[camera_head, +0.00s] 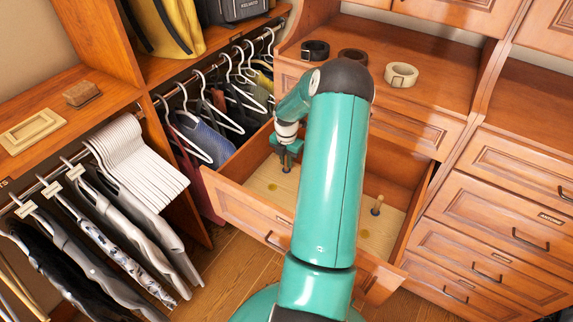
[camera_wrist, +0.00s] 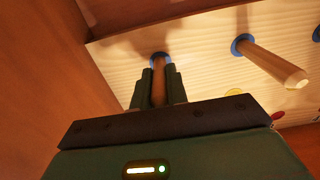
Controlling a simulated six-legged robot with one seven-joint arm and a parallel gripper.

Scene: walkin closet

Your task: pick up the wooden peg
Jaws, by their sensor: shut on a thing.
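My gripper (camera_head: 286,160) reaches down into the open drawer at its left part. In the wrist view my gripper (camera_wrist: 160,85) has its two dark fingers closed on either side of a wooden peg (camera_wrist: 159,82). The peg's far end meets a blue ring (camera_wrist: 157,57) on the pale wooden board; I cannot tell whether it still sits in it. A second wooden peg (camera_wrist: 272,62) stands in another blue ring beside it, apart from my gripper. In the head view a peg (camera_head: 377,206) stands upright at the drawer's right side. My arm hides the drawer's middle.
The drawer's front panel (camera_head: 245,208) and side walls rise around the board. Hangers with clothes (camera_head: 215,125) hang close to the left. Rolled belts (camera_head: 401,74) lie on the shelf above. A yellow spot (camera_wrist: 233,93) marks the board.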

